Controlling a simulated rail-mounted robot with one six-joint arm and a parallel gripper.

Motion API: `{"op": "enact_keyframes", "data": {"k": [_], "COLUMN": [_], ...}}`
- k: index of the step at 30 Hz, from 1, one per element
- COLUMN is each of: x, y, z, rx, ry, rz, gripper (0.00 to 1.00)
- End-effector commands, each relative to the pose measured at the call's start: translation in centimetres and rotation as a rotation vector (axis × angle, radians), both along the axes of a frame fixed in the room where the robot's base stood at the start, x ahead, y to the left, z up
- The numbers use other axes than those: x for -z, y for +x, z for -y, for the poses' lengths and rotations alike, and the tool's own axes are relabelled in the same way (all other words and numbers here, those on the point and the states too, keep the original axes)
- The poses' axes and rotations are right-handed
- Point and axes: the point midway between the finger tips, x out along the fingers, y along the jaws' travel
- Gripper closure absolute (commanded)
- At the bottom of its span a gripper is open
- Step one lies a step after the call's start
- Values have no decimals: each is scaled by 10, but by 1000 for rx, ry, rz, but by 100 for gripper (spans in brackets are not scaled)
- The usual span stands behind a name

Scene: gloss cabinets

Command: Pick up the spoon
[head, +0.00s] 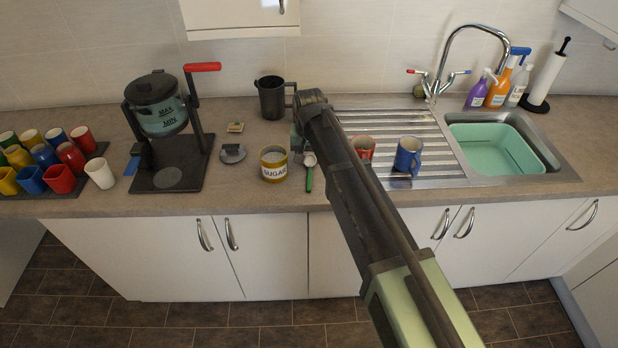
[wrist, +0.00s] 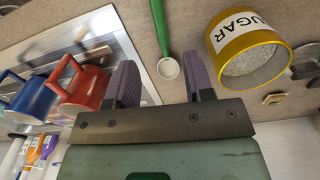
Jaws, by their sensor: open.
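The spoon (head: 309,178) lies on the worktop, with a green handle pointing to the front edge and a pale bowl at the back. In the wrist view the spoon (wrist: 168,67) shows its bowl in the gap between my fingers, and its handle runs up to the picture's top. My gripper (wrist: 161,73) is open and empty, with a purple-grey finger on each side of the bowl. The height between fingers and spoon is hard to tell. In the head view my gripper (head: 297,143) is mostly hidden by my arm, just behind the spoon.
A yellow sugar tin (head: 273,164) stands close left of the spoon. A red mug (head: 364,147) and a blue mug (head: 408,156) stand on the drainer (head: 440,158) to the right. A dark jug (head: 271,96) stands behind.

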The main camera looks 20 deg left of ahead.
Motion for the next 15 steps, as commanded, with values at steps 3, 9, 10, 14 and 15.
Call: {"op": "enact_keyframes", "data": {"k": [3, 9, 10, 14, 15], "x": [37, 41, 43, 65, 74], "y": [0, 1, 1, 2, 2], "z": [0, 1, 1, 0, -1], "rx": [0, -1, -1, -1, -1], "ry": [0, 0, 0, 0, 0], "rz": [0, 0, 0, 0, 0], "gripper": [52, 52, 52, 52, 52]}}
